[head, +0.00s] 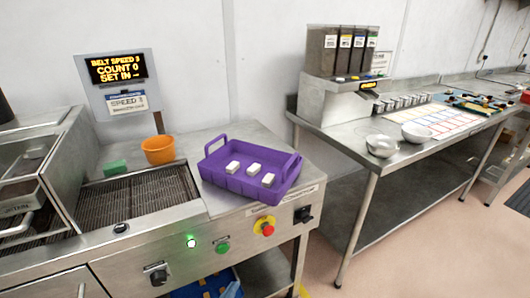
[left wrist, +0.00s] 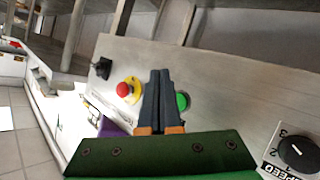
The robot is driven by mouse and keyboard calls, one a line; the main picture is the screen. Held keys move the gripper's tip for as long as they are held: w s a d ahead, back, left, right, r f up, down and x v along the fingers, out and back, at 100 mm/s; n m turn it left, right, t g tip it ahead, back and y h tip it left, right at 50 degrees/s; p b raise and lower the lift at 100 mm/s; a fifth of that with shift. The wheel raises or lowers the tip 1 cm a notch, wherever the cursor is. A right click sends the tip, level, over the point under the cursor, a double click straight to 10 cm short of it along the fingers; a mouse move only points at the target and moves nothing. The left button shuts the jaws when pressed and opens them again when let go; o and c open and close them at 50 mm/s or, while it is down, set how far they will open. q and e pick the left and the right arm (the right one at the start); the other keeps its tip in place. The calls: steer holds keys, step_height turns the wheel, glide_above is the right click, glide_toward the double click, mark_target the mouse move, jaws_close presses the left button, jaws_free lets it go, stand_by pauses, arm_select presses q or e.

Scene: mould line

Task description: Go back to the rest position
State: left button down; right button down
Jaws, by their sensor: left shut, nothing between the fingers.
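My left gripper (left wrist: 159,74) shows in the left wrist view with its two dark fingers shut together and nothing between them. It points at the steel front panel (left wrist: 215,75) of the conveyor machine, between the red stop button (left wrist: 123,89) and the green button (left wrist: 182,101). I cannot tell its exact distance from the panel. In the head view I make out neither gripper clearly. The right gripper is not in view.
A purple crate (head: 215,174) with three white blocks stands on the machine's end, beside an orange pot (head: 158,150) and the belt (head: 135,192). A second steel table (head: 352,150) with a dispenser and bowls (head: 382,146) stands right. Floor (head: 420,240) is clear between.

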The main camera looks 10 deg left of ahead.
arm_select(q)
steer(key=s+a+f+m+g, duration=0.15)
steer(key=s+f+g, duration=0.35)
steer(key=s+f, duration=0.75)
steer(key=s+a+f+m+g, duration=0.1)
steer(key=s+f+g, duration=0.1)
steer(key=s, duration=0.5)
steer(key=s+a+f+m+g+y, duration=0.1)
steer(key=s+f+m+g, duration=0.1)
steer(key=s+f, duration=0.3)
steer(key=s+a+f+m+g+y+p, duration=0.1)
steer(key=s+a+f+g, duration=0.1)
steer(key=s, duration=0.8)
step_height(320, 180, down, 2)
steer(key=shift+s+f+g, duration=0.2)
steer(key=shift+s+g, duration=0.2)
steer(key=shift+g, duration=0.2)
